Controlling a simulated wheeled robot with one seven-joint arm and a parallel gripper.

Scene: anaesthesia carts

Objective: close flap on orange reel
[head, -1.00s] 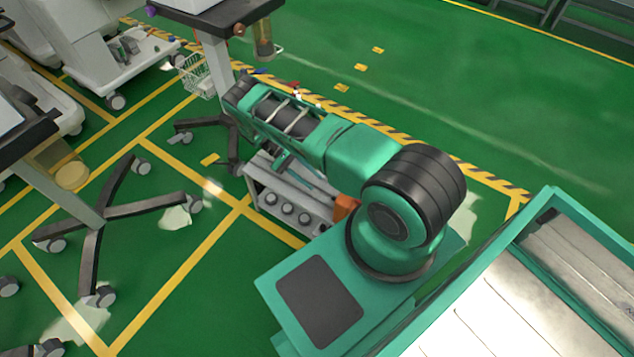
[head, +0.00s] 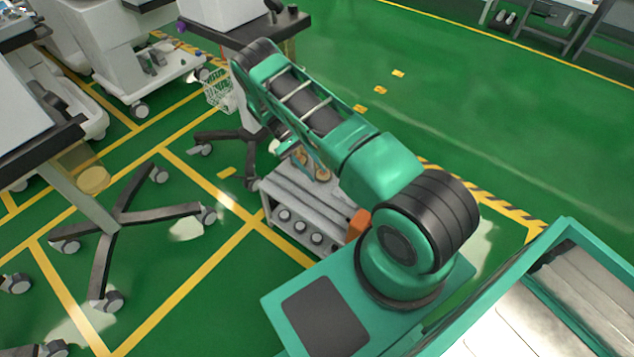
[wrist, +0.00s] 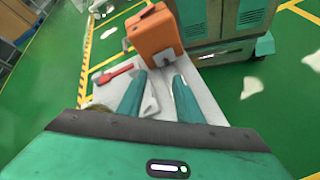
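The orange reel (wrist: 155,34) is a boxy orange case standing upright at the far end of a grey cart top (wrist: 200,92) in the wrist view. Part of it shows beside my arm in the head view (head: 357,225). I cannot make out its flap clearly. My gripper (wrist: 157,80) is open, its two teal fingers spread over the cart top and pointing toward the reel, which looks apart from the fingertips. A pale flat piece (wrist: 150,103) shows between the fingers; I cannot tell what it is. My arm hides much of the cart top in the head view.
A red tool (wrist: 113,73) lies on the cart top left of the fingers. In the head view, wheeled stands (head: 125,215) fill the left; green floor (head: 480,110) is clear at upper right.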

